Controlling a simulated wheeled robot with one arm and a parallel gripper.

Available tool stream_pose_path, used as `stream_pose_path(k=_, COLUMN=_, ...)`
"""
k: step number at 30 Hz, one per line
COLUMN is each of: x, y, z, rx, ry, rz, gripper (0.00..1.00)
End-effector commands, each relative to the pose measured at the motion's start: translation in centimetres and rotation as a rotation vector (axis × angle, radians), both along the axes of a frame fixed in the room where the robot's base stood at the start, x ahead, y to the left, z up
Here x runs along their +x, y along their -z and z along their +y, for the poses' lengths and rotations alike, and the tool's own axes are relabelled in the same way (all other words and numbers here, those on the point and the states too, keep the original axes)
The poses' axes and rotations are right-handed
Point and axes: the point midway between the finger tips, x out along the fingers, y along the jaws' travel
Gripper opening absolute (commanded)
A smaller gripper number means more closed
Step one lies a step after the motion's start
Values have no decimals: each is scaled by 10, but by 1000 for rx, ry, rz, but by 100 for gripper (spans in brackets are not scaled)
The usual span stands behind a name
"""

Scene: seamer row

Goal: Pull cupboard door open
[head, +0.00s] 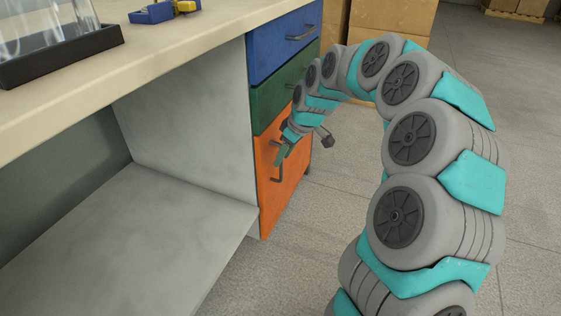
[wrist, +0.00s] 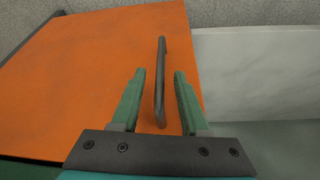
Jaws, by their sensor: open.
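The orange cupboard door (head: 291,186) sits below a green drawer front at the end of the bench and looks shut. Its dark bar handle (head: 277,178) is near the door's left edge, partly hidden by my gripper (head: 281,154). In the wrist view the orange door (wrist: 80,75) fills the left and middle, and the handle (wrist: 160,85) stands between the two green fingers. My gripper (wrist: 159,76) is open, with a finger on each side of the handle and gaps visible on both sides. I cannot tell how deep the handle sits between the fingers.
Above the door are the green drawer (head: 272,103) and blue drawer (head: 275,48). The worktop (head: 150,55) holds a dark tray (head: 60,57) and a blue bin (head: 152,13). Cardboard boxes (head: 392,17) stand behind. The floor (head: 520,120) at right is clear.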

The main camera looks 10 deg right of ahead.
Motion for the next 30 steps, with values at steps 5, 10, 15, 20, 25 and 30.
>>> stream_pose_path(k=5, x=6, y=22, z=6, rx=0, ry=-1, rz=3, gripper=45)
stream_pose_path(k=10, x=7, y=26, z=8, rx=1, ry=0, rz=1, gripper=45)
stream_pose_path(k=15, x=7, y=25, z=7, rx=1, ry=0, rz=1, gripper=40)
stream_pose_path(k=20, x=7, y=25, z=7, rx=1, ry=0, rz=1, gripper=22)
stream_pose_path(k=25, x=7, y=25, z=7, rx=1, ry=1, rz=1, gripper=3)
stream_pose_path(k=30, x=7, y=25, z=7, rx=1, ry=1, rz=1, gripper=0)
